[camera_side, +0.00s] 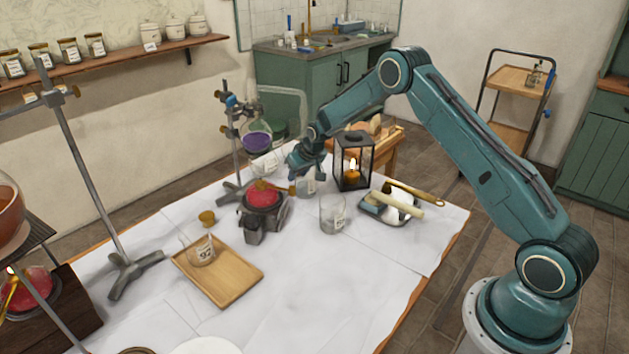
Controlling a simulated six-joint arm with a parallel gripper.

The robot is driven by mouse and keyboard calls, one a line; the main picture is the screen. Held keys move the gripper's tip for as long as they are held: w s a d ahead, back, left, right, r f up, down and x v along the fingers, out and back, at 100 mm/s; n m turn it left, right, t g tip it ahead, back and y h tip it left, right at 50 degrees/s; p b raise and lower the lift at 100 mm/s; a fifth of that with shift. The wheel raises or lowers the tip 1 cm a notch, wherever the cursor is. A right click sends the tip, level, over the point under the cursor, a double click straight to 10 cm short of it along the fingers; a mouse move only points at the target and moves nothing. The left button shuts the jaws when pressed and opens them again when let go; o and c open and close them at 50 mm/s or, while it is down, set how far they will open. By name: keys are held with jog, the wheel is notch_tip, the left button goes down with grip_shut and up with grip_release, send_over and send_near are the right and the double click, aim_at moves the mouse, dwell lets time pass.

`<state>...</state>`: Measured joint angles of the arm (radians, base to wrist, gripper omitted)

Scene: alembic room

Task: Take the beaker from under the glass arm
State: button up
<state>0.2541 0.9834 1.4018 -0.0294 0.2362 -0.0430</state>
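A round flask with purple liquid (257,141) is clamped on a stand at the back of the table. A pale glass arm (290,90) runs from it to the right and bends down behind my arm. My gripper (307,170) is low below that bend, at the top of a small clear beaker (307,186) with a pale label. The beaker appears to stand on the table. The gripper hides its upper part, and I cannot tell whether the fingers touch it or how far apart they are.
A lit lantern (352,163) stands close right of my gripper. Another clear beaker (332,214) stands in front. A tray with tools (376,216) is at right, and a wooden tray (232,285) with a labelled beaker (203,252) at front left.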

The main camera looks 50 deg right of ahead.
grip_shut()
jog(key=shift+r, duration=0.4)
jog(key=shift+r, duration=0.3)
jog(key=s+a, duration=0.2)
jog(key=s, duration=0.6)
notch_tip(320, 180, up, 14)
jog(key=shift+d+f, duration=0.2)
jog(key=shift+d, duration=0.05)
dwell(1.4)
jog(key=shift+w+r, duration=0.1)
jog(key=shift+r, duration=0.2)
dwell(0.7)
jog(key=shift+r, duration=2.75)
